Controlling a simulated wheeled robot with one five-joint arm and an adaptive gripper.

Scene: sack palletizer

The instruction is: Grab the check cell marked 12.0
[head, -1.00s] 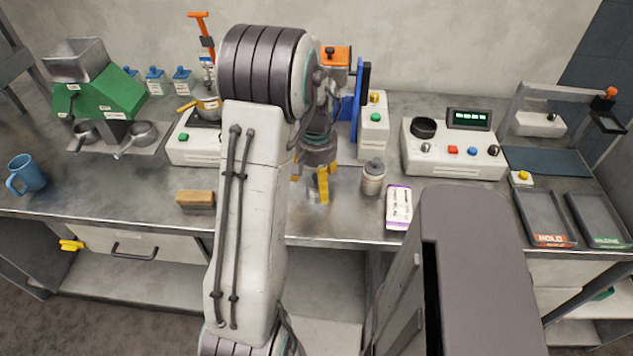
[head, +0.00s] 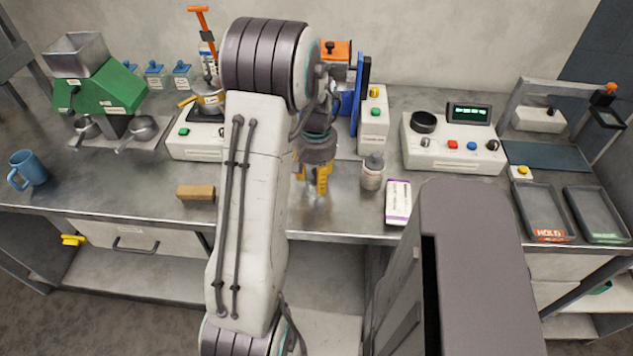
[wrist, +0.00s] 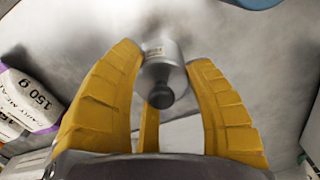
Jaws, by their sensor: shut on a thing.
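My gripper (head: 313,182) is over the front middle of the bench, pointing down. In the wrist view its yellow fingers (wrist: 170,95) are closed around a small grey metal cylinder with a dark knob, the check cell (wrist: 160,68). A small label shows on the cell, but I cannot read its mark. In the head view the fingers and arm mostly hide the cell. It appears a little above the bench top (head: 345,220).
A grey bottle (head: 372,172) stands close to the right of my gripper, with a white and purple packet (head: 398,203) beyond it. A brown block (head: 196,193) lies to the left. A white instrument (head: 452,147) and two trays (head: 547,236) (head: 604,232) are further right.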

